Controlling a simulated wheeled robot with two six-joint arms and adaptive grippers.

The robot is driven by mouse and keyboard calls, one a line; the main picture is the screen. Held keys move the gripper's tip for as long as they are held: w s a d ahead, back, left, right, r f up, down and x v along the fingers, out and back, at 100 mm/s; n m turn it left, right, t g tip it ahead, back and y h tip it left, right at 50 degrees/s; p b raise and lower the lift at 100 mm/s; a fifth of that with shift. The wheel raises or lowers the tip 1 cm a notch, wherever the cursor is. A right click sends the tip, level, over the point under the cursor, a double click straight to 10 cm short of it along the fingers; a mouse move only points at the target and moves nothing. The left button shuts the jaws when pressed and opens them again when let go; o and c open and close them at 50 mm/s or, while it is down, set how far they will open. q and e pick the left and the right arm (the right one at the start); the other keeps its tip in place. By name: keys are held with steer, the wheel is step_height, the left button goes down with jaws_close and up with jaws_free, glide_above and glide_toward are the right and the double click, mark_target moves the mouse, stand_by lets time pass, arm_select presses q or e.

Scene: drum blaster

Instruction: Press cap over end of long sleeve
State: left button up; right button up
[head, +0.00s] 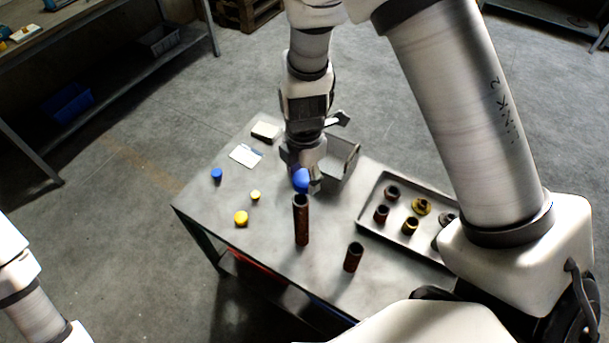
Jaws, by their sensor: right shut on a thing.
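A long brown sleeve (302,224) stands upright on the table, its open dark end facing up. My right gripper (304,180) is shut on a blue cap (301,181), directly above the top end of the sleeve in the picture. Whether the cap touches the sleeve's rim I cannot tell; the gripper hides part of the cap. A shorter brown sleeve (353,257) stands upright to the right. My left gripper is not in view.
The metal table (275,265) has a grey tray (371,195) with several short brown and yellow parts at the right. A grey open bin (345,160) stands behind my right gripper. A white card (246,155) and a small box (266,131) lie at the back left.

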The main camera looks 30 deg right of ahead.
steer(key=shift+a+f, duration=0.1)
steer(key=shift+f, duration=0.1)
steer(key=shift+w+a+f+b, duration=0.3)
steer(key=shift+a+f+b, duration=0.35)
steer(key=shift+f, duration=0.1)
steer(key=f+b, duration=0.2)
steer(key=f, duration=0.1)
steer(key=shift+d, duration=0.4)
steer(key=shift+s+f+b, duration=0.1)
steer(key=shift+f+b, duration=0.2)
steer(key=shift+b, duration=0.1)
steer(key=shift+f, duration=0.1)
steer(key=shift+a, duration=0.2)
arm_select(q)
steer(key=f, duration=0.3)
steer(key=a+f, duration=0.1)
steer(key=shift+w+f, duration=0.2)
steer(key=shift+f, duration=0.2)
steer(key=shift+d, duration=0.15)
arm_select(e)
steer(key=shift+d, duration=0.1)
arm_select(q)
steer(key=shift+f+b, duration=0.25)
steer(key=shift+b, duration=0.15)
